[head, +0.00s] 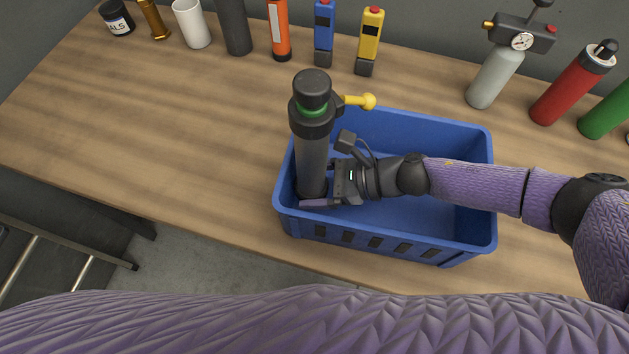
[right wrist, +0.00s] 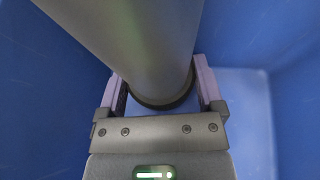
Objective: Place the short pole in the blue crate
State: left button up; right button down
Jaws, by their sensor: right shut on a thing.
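The short pole (head: 312,160) is a dark grey cylinder with a black head, a green ring and a yellow knob on its side. It stands upright, or nearly so, at the left end inside the blue crate (head: 480,190). My right gripper (head: 318,190) reaches into the crate from the right and is shut on the pole's lower part. In the right wrist view the pole (right wrist: 140,40) passes between both fingers (right wrist: 160,92), with blue crate walls (right wrist: 285,45) around. Whether its base touches the crate floor, I cannot tell. My left gripper is out of view.
Along the back of the wooden table (head: 190,120) stand a black jar (head: 116,18), white cup (head: 191,24), orange bottle (head: 279,30), blue device (head: 323,32), yellow device (head: 369,40), grey gauge cylinder (head: 494,78) and red bottle (head: 572,88). The table left of the crate is clear.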

jog(key=shift+f+b, duration=0.6)
grip_release()
jog(key=shift+d+r+p, duration=0.25)
jog(key=shift+r+p, duration=0.2)
jog(key=shift+r, duration=0.05)
jog(key=shift+d+r+p, duration=0.2)
jog(key=shift+r+p, duration=0.2)
jog(key=shift+r, duration=0.1)
jog(key=v, duration=0.6)
jog(key=shift+d, duration=0.25)
